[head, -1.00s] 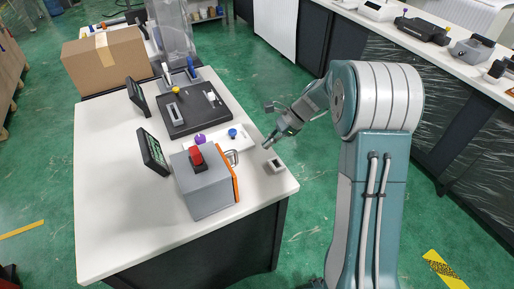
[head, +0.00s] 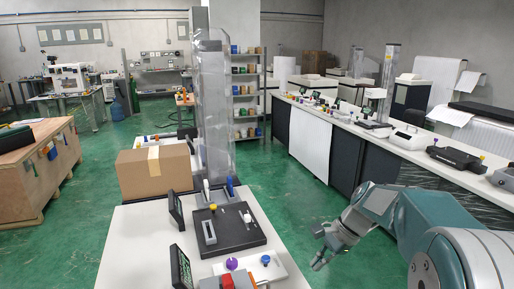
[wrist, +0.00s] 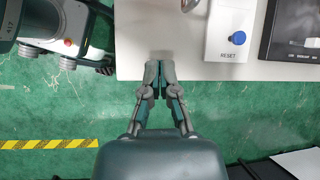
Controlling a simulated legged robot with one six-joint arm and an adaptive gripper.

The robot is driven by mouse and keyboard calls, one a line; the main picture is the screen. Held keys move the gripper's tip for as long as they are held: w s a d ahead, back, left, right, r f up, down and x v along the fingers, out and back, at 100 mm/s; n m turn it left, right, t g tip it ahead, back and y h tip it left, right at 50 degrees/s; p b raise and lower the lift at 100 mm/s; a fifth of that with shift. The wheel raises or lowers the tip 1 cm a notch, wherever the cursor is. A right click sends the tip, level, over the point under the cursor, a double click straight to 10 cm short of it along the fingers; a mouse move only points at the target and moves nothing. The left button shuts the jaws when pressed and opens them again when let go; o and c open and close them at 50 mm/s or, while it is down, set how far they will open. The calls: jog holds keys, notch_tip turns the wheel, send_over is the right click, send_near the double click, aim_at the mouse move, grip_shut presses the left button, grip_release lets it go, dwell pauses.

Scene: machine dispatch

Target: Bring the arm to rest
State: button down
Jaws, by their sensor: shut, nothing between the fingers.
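My gripper (wrist: 161,75) is shut and empty in the wrist view, its fingertips together over the edge of the white table (wrist: 135,60). In the head view my gripper (head: 319,262) hangs at the lower middle, to the right of the table, with my arm reaching in from the lower right. A white panel with a blue button (wrist: 237,38) marked RESET lies on the table to the right of the gripper. The blue button also shows in the head view (head: 265,259).
A black tray (head: 235,240), small dark screens (head: 182,270) and a cardboard box (head: 155,170) stand to the left. A red button (head: 236,281) shows at the bottom edge. A long counter (head: 350,122) runs along the right. Green floor lies between.

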jog(key=s+r+n+t+h, duration=0.2)
jog(key=s+n, duration=0.4)
jog(key=s, duration=0.5)
jog(key=s+r+n+t+h, duration=0.3)
jog(key=s+n, duration=0.3)
jog(key=s, duration=0.5)
jog(key=shift+r+n+t+h, duration=0.15)
jog(key=shift+n+t+h, duration=0.25)
jog(key=shift+t+h, duration=0.25)
